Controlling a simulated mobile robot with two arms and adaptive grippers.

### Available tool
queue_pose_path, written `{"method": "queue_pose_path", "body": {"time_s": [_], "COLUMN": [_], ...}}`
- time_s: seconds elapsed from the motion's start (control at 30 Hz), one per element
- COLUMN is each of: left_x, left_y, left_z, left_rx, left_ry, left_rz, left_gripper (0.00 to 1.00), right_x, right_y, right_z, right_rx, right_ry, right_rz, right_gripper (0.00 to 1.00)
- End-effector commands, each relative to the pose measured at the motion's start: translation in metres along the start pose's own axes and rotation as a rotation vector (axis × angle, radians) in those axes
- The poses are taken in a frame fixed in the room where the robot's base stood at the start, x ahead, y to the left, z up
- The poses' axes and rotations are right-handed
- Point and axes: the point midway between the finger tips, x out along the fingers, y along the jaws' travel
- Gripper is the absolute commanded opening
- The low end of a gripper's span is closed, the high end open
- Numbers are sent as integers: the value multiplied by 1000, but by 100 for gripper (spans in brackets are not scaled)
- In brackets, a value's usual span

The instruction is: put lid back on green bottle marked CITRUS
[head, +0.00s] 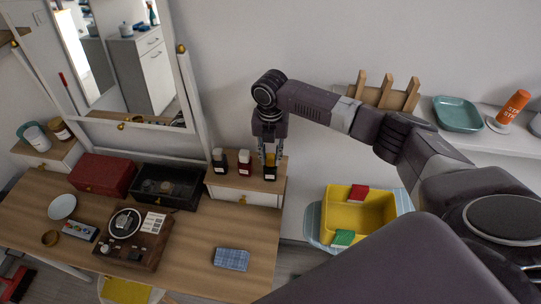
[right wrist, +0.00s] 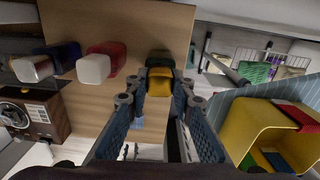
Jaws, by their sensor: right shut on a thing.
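Three small bottles stand in a row on the raised wooden shelf (head: 232,182) at the right end of the desk. The right-hand one is a dark green bottle (right wrist: 160,57); its lettering cannot be read. It also shows in the head view (head: 270,174). My right gripper (head: 269,156) points down over it. In the right wrist view its fingers (right wrist: 160,88) are closed around a yellow lid (right wrist: 160,82), lined up with the bottle's top. I cannot tell whether lid and bottle touch. My left gripper is not in view.
A red-bodied bottle (head: 244,162) stands close to the left, and a dark blue one (head: 219,161) beyond it. A yellow tub (head: 370,213) with sponges is at right. A mirror (head: 124,60) rises behind the desk. The desk's front right is mostly clear around a blue cloth (head: 231,259).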

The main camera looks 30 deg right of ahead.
Motion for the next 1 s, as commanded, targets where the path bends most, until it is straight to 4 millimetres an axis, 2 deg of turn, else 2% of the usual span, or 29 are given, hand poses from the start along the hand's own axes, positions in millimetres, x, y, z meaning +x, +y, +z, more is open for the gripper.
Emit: {"method": "queue_pose_path", "body": {"time_s": [0.9,0.93,1.0], "left_x": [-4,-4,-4], "left_y": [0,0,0], "left_z": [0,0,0], "left_rx": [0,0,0], "left_ry": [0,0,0], "left_rz": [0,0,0], "left_gripper": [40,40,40], "right_x": [2,2,2], "right_y": [0,0,0], "right_z": [0,0,0], "right_rx": [0,0,0], "right_ry": [0,0,0], "right_rz": [0,0,0], "right_gripper": [7,25,33]}}
